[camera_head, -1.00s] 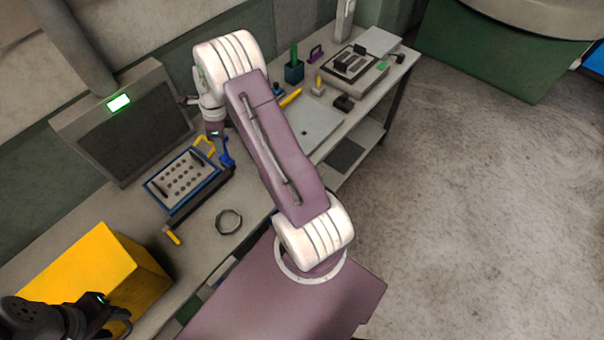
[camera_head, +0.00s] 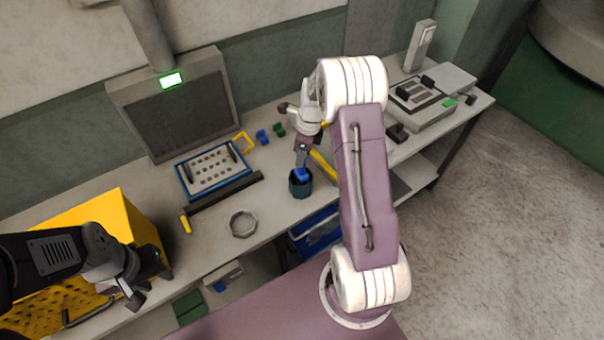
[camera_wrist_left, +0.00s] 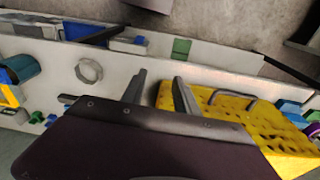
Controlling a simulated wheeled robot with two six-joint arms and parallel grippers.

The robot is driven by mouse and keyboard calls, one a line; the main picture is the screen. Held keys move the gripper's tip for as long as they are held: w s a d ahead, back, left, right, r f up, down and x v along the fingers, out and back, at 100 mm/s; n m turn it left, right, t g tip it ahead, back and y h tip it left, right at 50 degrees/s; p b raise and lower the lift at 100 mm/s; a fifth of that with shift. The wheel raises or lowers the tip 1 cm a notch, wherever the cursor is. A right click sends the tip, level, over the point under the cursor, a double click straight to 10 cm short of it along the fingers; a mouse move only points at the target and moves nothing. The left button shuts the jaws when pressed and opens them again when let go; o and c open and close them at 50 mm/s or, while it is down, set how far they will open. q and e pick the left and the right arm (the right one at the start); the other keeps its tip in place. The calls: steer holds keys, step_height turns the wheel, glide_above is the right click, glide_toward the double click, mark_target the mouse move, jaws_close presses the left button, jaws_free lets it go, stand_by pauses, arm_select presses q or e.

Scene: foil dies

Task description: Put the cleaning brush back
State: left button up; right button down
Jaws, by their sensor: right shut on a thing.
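The blue piece (camera_head: 302,174) in my right gripper (camera_head: 302,168) seems to be the cleaning brush; little of it shows. My right gripper is shut on it, directly over a dark round cup (camera_head: 300,188). The piece overlaps the cup's mouth; I cannot tell how far inside it is. The cup also shows at the left edge of the left wrist view (camera_wrist_left: 22,68). My left gripper (camera_head: 136,292) is near the yellow box (camera_head: 122,212). Its fingers (camera_wrist_left: 159,92) are apart and empty in the left wrist view.
A blue-framed tray (camera_head: 180,184) with small round pieces, a dark bar (camera_head: 225,193) and a metal ring (camera_head: 243,224) lie left of the cup. A yellow stick (camera_head: 322,166) lies just right of it. A grey device (camera_head: 425,108) stands at the right. My right arm hides part of the bench.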

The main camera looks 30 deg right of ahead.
steer(key=shift+w+f, duration=0.15)
steer(key=shift+f, duration=0.55)
step_height(320, 180, down, 3)
steer(key=shift+a+f+p, duration=0.15)
steer(key=shift+p, duration=0.15)
steer(key=shift+f, duration=0.3)
steer(key=c, duration=1.1)
jaws_free()
steer(key=shift+c, duration=0.2)
step_height(320, 180, up, 12)
steer(key=s+d+b, duration=0.1)
steer(key=d, duration=0.1)
steer(key=s+a+f+n, duration=0.1)
steer(key=s+a+n, duration=0.5)
steer(key=n, duration=0.7)
steer(key=s+a+f+n+h, duration=0.1)
steer(key=s+a+n, duration=0.5)
steer(key=s+n, duration=0.5)
steer(key=shift+s+a+f+n, duration=0.25)
steer(key=shift+a+f+n, duration=0.1)
steer(key=shift+n, duration=0.65)
